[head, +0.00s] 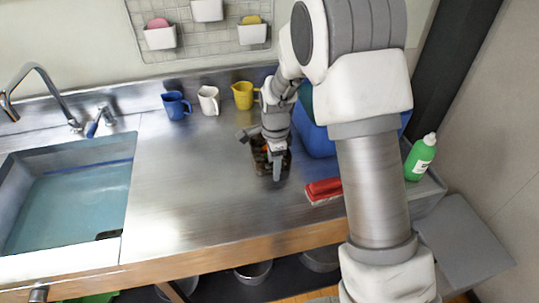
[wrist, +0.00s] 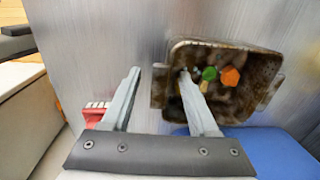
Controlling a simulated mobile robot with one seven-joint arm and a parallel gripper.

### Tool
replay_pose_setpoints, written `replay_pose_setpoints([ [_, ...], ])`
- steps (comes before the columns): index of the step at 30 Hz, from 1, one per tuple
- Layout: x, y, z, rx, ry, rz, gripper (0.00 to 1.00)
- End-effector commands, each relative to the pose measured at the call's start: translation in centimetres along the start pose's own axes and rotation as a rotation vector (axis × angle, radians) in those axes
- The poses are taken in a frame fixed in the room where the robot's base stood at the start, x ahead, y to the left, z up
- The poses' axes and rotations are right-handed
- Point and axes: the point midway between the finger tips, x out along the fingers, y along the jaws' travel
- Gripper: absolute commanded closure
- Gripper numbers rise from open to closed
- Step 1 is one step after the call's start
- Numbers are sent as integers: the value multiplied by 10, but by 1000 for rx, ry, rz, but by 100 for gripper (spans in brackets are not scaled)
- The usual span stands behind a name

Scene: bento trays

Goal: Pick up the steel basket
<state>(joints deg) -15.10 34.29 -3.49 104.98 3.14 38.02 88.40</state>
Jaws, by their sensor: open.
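The steel basket (wrist: 262,72) is a dark, stained square container with a lug on each side, seen in the wrist view at right of centre. A green piece, an orange piece and other bits lie in it. In the head view the basket (head: 260,166) stands on the steel counter, partly hidden by my gripper (head: 275,165). In the wrist view my gripper (wrist: 159,72) is open. Its right finger overlaps the basket's inside and its left finger is outside, with the left wall between them. I cannot tell the exact height of the fingertips against the rim.
A blue bin (head: 318,141) stands close to the basket. A red brush (head: 323,189) lies to the right. Blue (head: 176,106), white (head: 209,100) and yellow (head: 244,95) cups line the back. A sink (head: 75,200) is at left. The counter between is clear.

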Motion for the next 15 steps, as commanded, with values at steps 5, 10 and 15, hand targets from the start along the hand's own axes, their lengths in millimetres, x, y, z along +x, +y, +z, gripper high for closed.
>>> replay_pose_setpoints([
  [5, 2, 0, 0, 0, 0, -1, 40],
  [10, 2, 0, 0, 0, 0, -1, 56],
  [15, 2, 0, 0, 0, 0, -1, 86],
])
